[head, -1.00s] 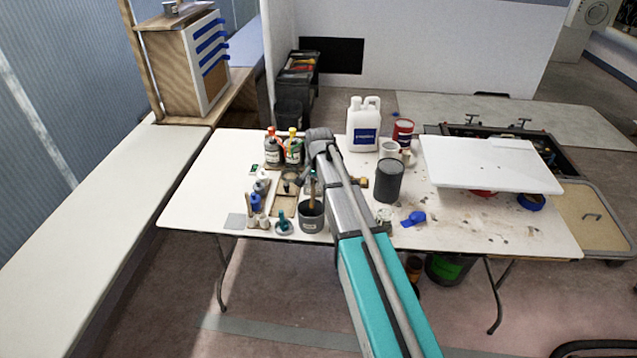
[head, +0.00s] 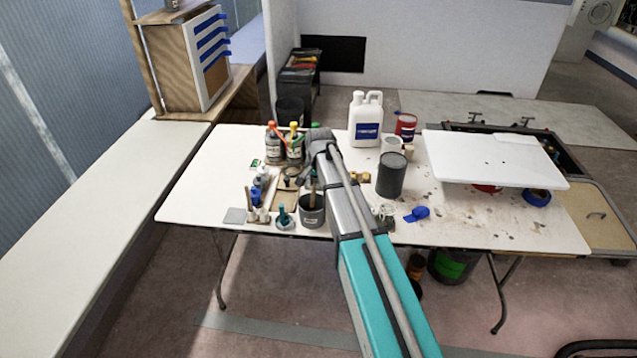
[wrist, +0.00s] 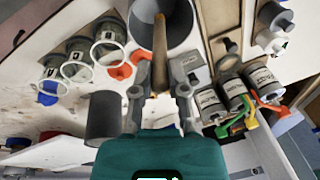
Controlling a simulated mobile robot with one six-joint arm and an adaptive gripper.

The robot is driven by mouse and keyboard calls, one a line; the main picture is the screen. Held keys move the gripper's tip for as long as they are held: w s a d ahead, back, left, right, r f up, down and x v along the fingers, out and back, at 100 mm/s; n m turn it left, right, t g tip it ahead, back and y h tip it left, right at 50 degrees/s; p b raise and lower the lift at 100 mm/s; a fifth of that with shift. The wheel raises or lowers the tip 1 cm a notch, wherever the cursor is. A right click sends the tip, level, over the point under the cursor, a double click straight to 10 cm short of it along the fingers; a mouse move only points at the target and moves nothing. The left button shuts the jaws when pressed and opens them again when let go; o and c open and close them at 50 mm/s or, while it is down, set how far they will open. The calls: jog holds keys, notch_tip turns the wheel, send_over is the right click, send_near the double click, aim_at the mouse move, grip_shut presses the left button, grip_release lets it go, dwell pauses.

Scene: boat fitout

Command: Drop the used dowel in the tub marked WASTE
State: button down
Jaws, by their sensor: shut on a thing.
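My gripper (wrist: 160,78) is shut on the dowel (wrist: 160,42), a thin brown wooden stick held between the two grey fingers in the wrist view. The dowel's far end points into the mouth of a dark grey tub (wrist: 188,35). In the head view the dowel (head: 313,182) is upright, with its lower part over or inside the grey tub (head: 312,216) at the table's front edge. The tub has a small pale label that I cannot read. I cannot tell whether the dowel touches the tub. My arm hides the fingers in the head view.
Bottles with red and yellow tops (head: 284,148) stand behind the tub. A teal-handled item (head: 284,217) and small bottles are close on its left. A dark cylinder (head: 391,175), a white jug (head: 366,120) and a raised white board (head: 495,160) are to the right.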

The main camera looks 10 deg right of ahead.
jog(key=c, duration=0.6)
grip_release()
jog(key=shift+o, duration=0.2)
jog(key=shift+w, duration=0.2)
jog(key=shift+s, duration=0.1)
jog(key=s+n+g, duration=0.2)
jog(key=s+n, duration=0.6)
jog(key=s, duration=1.8)
jog(key=shift+s+d+f+h, duration=0.2)
jog(key=shift+d+h, duration=0.1)
jog(key=shift+d, duration=0.05)
